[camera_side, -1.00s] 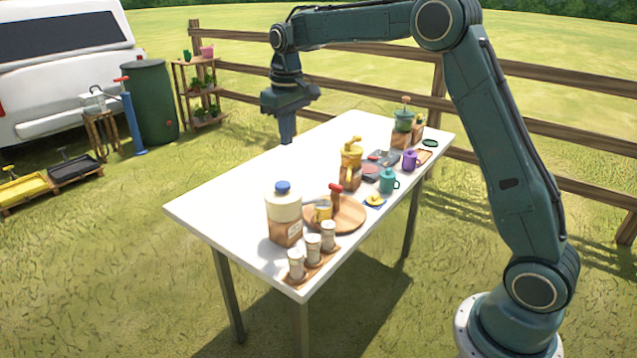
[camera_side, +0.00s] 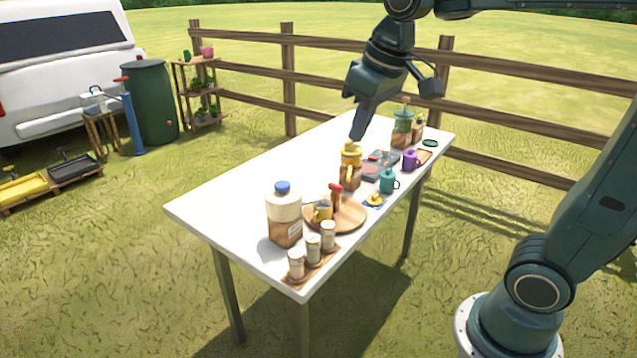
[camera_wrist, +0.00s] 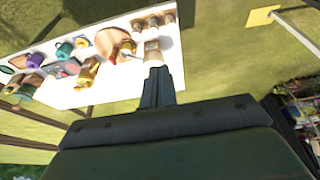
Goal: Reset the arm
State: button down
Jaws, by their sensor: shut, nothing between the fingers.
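My gripper (camera_side: 358,132) is shut and empty. In the side view it hangs in the air above the table, its tip just above and behind the yellow-topped jar (camera_side: 350,168) in the picture; I cannot tell whether they touch. In the wrist view my gripper (camera_wrist: 157,75) points toward the table and its tip overlaps the large jar. The white table (camera_side: 235,180) holds several jars and cups along its near right side.
A large jar with a blue lid (camera_side: 284,215), a round wooden tray (camera_side: 350,217), small jars (camera_side: 313,249), a teal mug (camera_side: 388,181), a purple mug (camera_side: 409,160) and a green-topped jar (camera_side: 402,125) stand on the table. Its left half is clear. A wooden fence (camera_side: 288,80) runs behind.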

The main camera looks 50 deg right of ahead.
jog(key=s+f+t, duration=0.1)
jog(key=s+f, duration=0.1)
jog(key=s, duration=0.5)
jog(key=s+a+f+t, duration=0.1)
jog(key=s+f, duration=0.2)
jog(key=s, duration=0.4)
jog(key=shift+a+f, duration=0.15)
jog(key=shift+a, duration=0.15)
jog(key=shift+w, duration=0.1)
